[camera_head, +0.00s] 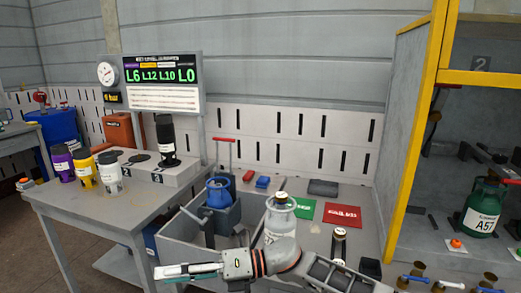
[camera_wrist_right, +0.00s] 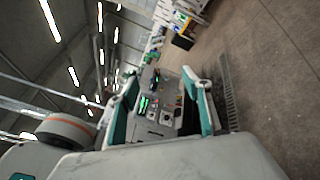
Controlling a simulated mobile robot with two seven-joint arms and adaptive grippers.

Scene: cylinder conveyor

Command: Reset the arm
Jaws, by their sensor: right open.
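My right arm comes in from the lower right of the head view and reaches left across the front of the bench. Its gripper (camera_head: 186,271) points left, in front of the grey tray's near wall. In the right wrist view the two teal-edged fingers (camera_wrist_right: 160,98) stand wide apart with nothing between them. A white-grey gas cylinder (camera_head: 280,217) stands upright just behind my right arm, which hides its lower part. My left gripper is in neither view.
A table (camera_head: 80,209) at left holds purple, yellow and white canisters (camera_head: 110,173). A blue cylinder (camera_head: 218,193) sits in a grey holder. Green (camera_head: 305,208) and red (camera_head: 342,215) mats lie behind. A yellow-framed cabinet (camera_head: 412,150) with a green cylinder (camera_head: 482,208) bounds the right.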

